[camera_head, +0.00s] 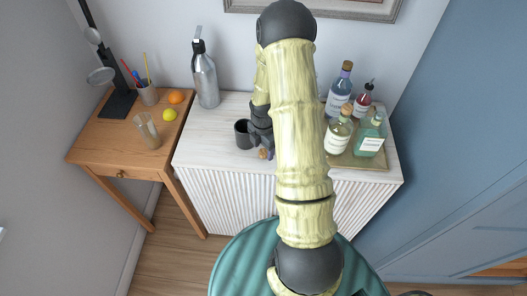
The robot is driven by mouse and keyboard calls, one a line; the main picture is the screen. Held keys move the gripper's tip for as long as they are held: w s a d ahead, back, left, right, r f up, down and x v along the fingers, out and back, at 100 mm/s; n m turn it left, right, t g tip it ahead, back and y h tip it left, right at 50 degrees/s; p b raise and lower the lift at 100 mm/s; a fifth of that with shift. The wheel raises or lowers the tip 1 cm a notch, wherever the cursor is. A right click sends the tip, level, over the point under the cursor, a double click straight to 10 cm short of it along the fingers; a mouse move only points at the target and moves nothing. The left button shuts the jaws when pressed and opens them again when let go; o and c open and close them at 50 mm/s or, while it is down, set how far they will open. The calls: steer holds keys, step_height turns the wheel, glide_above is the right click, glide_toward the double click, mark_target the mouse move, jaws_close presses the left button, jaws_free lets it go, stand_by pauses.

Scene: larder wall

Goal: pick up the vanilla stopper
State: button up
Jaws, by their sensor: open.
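My gripper (264,147) is at the front part of the white ribbed cabinet top, partly hidden behind my arm. A small brown cork-like piece (263,154) shows just below its fingers, with a small bluish bit beside it. I cannot tell whether this piece is the vanilla stopper, or whether the fingers touch it. A pale yellow bottle (338,137) with a round cork-like stopper (346,109) stands on a tray at the right. A green bottle (369,142) beside it also has a stopper (377,118). The labels are too small to read.
A black mug (243,135) stands just left of my gripper. A steel bottle (205,80) stands at the back left. The cabinet top (210,140) is clear at the left.

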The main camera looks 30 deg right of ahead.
steer(key=shift+f, duration=0.45)
steer(key=shift+c, duration=0.2)
steer(key=c, duration=1)
